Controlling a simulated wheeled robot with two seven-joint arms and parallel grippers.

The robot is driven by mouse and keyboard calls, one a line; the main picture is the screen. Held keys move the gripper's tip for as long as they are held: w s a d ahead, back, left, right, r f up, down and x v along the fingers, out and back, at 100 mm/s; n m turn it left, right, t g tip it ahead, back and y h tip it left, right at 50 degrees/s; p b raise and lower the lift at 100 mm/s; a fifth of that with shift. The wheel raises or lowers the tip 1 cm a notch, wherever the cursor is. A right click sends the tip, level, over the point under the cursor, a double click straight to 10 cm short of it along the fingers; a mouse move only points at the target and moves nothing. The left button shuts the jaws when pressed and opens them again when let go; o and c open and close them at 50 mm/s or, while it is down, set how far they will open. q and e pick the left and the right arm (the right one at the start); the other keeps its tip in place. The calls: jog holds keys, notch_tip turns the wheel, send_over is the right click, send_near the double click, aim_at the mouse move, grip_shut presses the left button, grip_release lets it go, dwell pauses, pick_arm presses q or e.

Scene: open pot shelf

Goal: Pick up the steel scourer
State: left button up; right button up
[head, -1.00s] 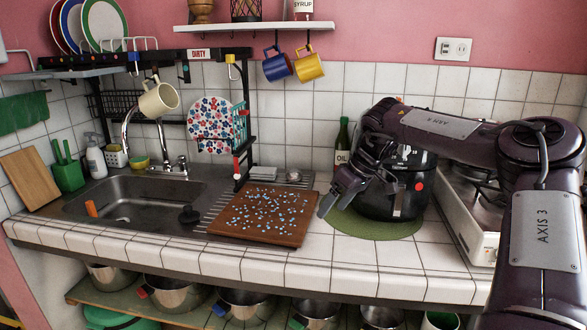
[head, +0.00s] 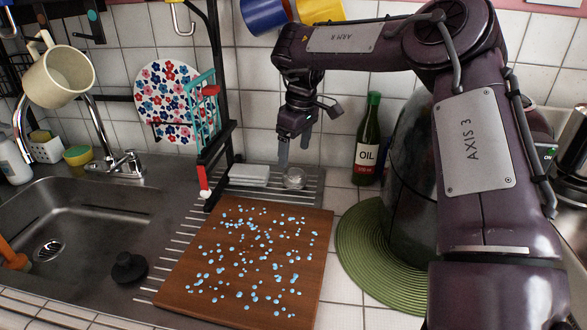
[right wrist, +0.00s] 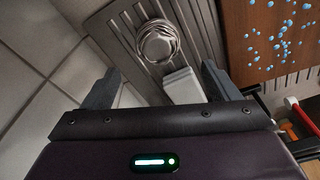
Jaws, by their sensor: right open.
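The steel scourer (head: 294,178) is a small round silvery coil on the ribbed steel drainer, behind the wooden board. In the right wrist view the scourer (right wrist: 158,44) lies beyond my fingertips, roughly midway between their lines. My right gripper (head: 295,150) is open and empty, pointing down just above the scourer in the head view. In the right wrist view my right gripper (right wrist: 158,80) shows its two fingers spread apart. My left gripper is not in view.
White folded cloths or sponges (head: 249,175) lie just left of the scourer. The wet wooden board (head: 240,265) is in front. A black rack post with a blue-green holder stands left. An oil bottle (head: 368,140) stands right, by the green mat (head: 360,250).

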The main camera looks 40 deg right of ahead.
aim_at(296, 172)
jog(key=shift+s+a+f, duration=0.1)
jog(key=shift+f, duration=0.85)
jog(key=f, duration=0.4)
jog(key=shift+d+f+p, duration=0.25)
jog(key=shift+f+p, duration=0.05)
jog(key=shift+p, duration=0.1)
jog(key=shift+f, duration=0.3)
jog(key=c, duration=1.1)
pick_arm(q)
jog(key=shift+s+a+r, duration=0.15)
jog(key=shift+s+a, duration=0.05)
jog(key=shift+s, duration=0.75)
pick_arm(e)
jog(key=shift+o, duration=0.2)
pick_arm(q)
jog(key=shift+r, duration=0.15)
pick_arm(e)
jog(key=shift+r, duration=0.1)
